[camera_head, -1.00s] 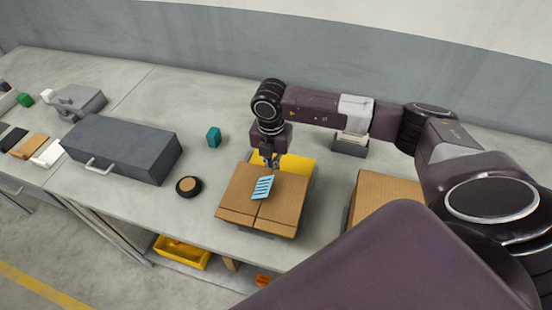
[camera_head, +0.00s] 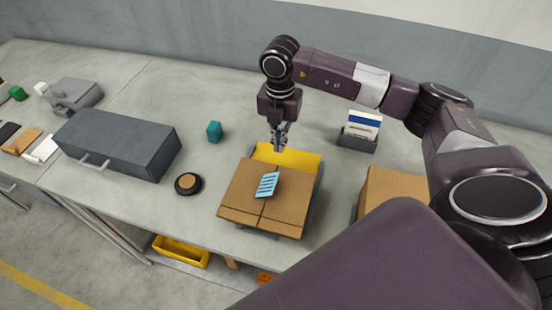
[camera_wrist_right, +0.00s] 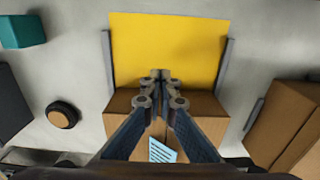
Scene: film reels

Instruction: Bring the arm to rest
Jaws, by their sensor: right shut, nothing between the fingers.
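My right gripper (camera_head: 279,146) is shut and empty. It points down above the back edge of a closed cardboard box (camera_head: 240,203), clear of it. In the right wrist view its fingertips (camera_wrist_right: 160,76) meet in front of a yellow panel (camera_wrist_right: 190,35). A light blue printed label (camera_head: 267,185) lies on top of the box, and it shows partly behind the fingers in the wrist view (camera_wrist_right: 161,153). The yellow panel stands behind the box in the head view (camera_head: 303,160). My left gripper does not show.
A dark grey case (camera_head: 118,146) lies left on the bench. A round black and tan disc (camera_head: 188,184) and a teal block (camera_head: 214,131) sit between it and the box. A card holder (camera_head: 357,140) stands behind right. Another cardboard box (camera_head: 385,188) is at the right, partly behind my arm.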

